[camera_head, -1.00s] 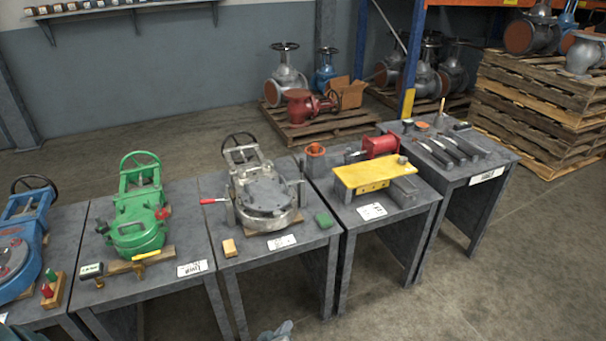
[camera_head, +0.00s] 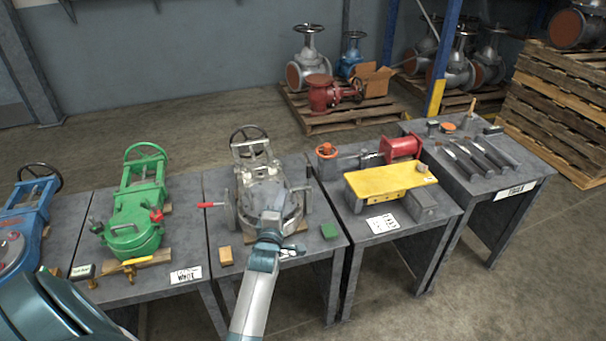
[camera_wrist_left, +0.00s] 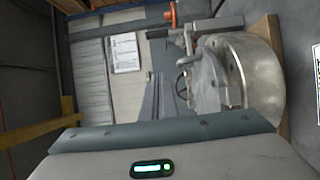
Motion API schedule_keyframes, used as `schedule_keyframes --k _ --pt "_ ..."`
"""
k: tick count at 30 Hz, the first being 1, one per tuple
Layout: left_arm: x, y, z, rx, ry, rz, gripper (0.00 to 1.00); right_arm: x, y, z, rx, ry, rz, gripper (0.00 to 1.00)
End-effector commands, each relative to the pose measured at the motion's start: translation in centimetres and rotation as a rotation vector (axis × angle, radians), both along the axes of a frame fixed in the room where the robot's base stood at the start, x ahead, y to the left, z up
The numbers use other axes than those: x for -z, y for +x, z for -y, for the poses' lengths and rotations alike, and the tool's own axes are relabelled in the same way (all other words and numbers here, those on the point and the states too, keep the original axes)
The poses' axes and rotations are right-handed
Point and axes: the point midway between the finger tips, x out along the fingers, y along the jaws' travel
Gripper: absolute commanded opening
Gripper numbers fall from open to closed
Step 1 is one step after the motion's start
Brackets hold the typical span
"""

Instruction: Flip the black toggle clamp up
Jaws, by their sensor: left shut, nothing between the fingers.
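I cannot clearly pick out a black toggle clamp. The grey round valve body (camera_head: 262,190) stands on the middle bench with a lever with a red handle (camera_head: 210,205) out to its left. The green valve body (camera_head: 133,232) to its left carries a small black knob (camera_head: 97,227) on its left and a red knob (camera_head: 156,215) on its right. My left gripper (camera_head: 270,217) is shut and empty at the front of the grey valve and covers part of it; contact cannot be told. The grey valve (camera_wrist_left: 255,75) shows close up in the left wrist view. My right gripper is not in view.
A wooden block (camera_head: 226,256) and a green block (camera_head: 329,231) lie on the middle bench. The bench to the right holds a yellow plate (camera_head: 390,180) and a red cylinder (camera_head: 401,147). A blue valve (camera_head: 22,225) stands at far left. Gaps separate some benches.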

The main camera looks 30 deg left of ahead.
Motion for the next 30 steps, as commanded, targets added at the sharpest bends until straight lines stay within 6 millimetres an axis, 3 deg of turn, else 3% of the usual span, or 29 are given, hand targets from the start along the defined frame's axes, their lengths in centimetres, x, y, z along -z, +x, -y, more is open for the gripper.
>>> schedule_keyframes --k 14,30 --pt "0.0 0.8 -0.3 0.001 0.002 -0.001 0.0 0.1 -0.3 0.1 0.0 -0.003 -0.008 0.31" --pt "-0.1 7.6 -3.3 0.001 0.001 -0.002 0.0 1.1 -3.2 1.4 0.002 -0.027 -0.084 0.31"
